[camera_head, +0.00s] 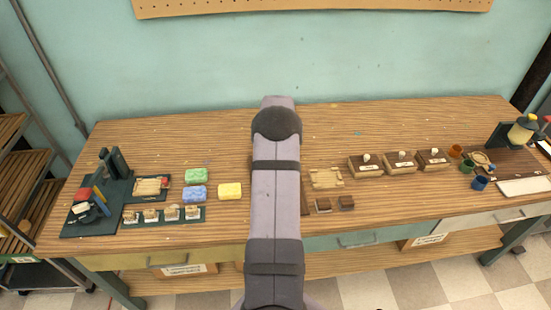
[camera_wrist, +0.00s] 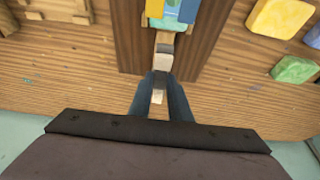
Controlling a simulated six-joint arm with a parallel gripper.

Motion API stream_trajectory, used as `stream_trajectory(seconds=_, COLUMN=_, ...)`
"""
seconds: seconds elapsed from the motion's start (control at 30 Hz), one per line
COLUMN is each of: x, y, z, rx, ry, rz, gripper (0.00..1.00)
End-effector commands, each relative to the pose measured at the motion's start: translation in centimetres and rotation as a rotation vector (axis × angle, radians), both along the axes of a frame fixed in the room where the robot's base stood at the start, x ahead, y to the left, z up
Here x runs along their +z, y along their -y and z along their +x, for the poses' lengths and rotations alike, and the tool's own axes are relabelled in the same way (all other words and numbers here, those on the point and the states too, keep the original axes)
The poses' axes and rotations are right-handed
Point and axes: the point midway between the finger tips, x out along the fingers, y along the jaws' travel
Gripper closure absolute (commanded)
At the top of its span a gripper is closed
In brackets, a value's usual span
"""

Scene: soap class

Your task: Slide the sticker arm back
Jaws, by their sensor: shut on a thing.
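In the wrist view, my gripper (camera_wrist: 162,76) has its two dark blue fingers closed on a narrow pale handle (camera_wrist: 164,49), apparently the sticker arm's. The handle also shows between the fingers. It lies over a dark brown board (camera_wrist: 133,42), in line with a part at the top edge that has blue, yellow and pale green faces (camera_wrist: 170,20). That part is cut off by the frame. In the head view, my own arm covers the gripper and nearly all of the board, leaving only a dark edge (camera_head: 307,196) at its right.
Yellow (camera_head: 230,191), blue (camera_head: 194,194) and green (camera_head: 197,176) soaps lie left of my arm. A light wooden tray (camera_head: 327,178) and two small brown blocks are at its right. Several lidded boxes (camera_head: 401,163) stand farther right. The table's back strip is clear.

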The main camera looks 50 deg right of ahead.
Motion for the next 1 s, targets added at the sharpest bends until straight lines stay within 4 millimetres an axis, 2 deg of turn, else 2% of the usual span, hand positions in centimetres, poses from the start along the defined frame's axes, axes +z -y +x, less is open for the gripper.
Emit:
stream_trajectory(seconds=0.2, x=0.0, y=1.2, z=1.3, rx=0.001, ry=0.0, rz=-0.002, gripper=1.0)
stream_trajectory(seconds=0.57, x=0.3, y=1.5, z=1.5, rx=-0.001, ry=0.004, rz=-0.007, gripper=1.0)
stream_trajectory(seconds=0.6, x=0.3, y=1.5, z=1.6, rx=-0.001, ry=0.005, rz=-0.008, gripper=0.78)
stream_trajectory(seconds=0.67, x=0.3, y=1.5, z=1.5, rx=-0.001, ry=0.004, rz=-0.007, gripper=0.64)
stream_trajectory(seconds=1.0, x=0.2, y=1.4, z=1.4, rx=-0.001, ry=0.0, rz=-0.003, gripper=0.64)
